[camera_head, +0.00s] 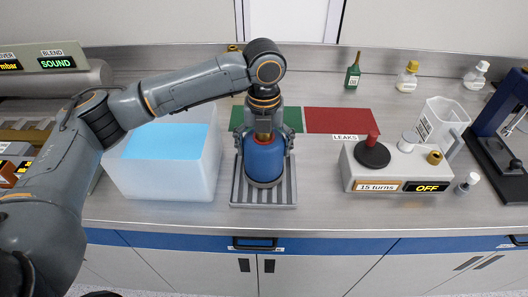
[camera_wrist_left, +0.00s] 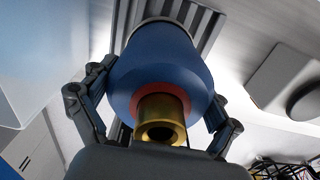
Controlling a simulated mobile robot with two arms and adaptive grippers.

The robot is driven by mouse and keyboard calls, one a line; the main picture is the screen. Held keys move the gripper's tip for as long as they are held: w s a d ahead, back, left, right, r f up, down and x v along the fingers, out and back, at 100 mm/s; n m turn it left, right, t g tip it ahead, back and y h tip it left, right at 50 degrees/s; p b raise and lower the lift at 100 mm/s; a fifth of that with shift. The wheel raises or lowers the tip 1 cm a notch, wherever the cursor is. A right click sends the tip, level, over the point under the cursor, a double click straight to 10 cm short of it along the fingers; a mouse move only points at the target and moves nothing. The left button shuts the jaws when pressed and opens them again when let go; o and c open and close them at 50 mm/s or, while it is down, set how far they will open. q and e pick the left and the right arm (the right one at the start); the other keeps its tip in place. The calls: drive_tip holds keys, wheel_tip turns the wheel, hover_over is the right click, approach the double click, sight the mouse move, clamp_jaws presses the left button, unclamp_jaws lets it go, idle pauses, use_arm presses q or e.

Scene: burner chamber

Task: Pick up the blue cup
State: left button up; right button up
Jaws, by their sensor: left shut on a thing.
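The blue cup (camera_head: 264,163) is a rounded blue vessel with a red ring and a brass neck on top. It is upright over a grey ribbed tray (camera_head: 238,192) at the middle front of the bench. My left gripper (camera_head: 265,140) comes down from above with a finger on each side of the cup, shut on it. In the left wrist view the cup (camera_wrist_left: 165,70) fills the space between the fingers, brass neck towards the camera. Whether its base touches the tray is hard to tell. My right gripper is not in view.
A white tub with blue liquid (camera_head: 165,180) stands close left. Green (camera_head: 284,138) and red (camera_head: 338,120) mats lie behind. Small bottles (camera_head: 353,75) stand at the back.

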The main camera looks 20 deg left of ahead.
use_arm(q)
drive_tip(key=s+d+r+b, duration=0.2)
drive_tip(key=s+d+r, duration=0.2)
drive_tip(key=s+r, duration=0.8)
drive_tip(key=shift+s, duration=0.75)
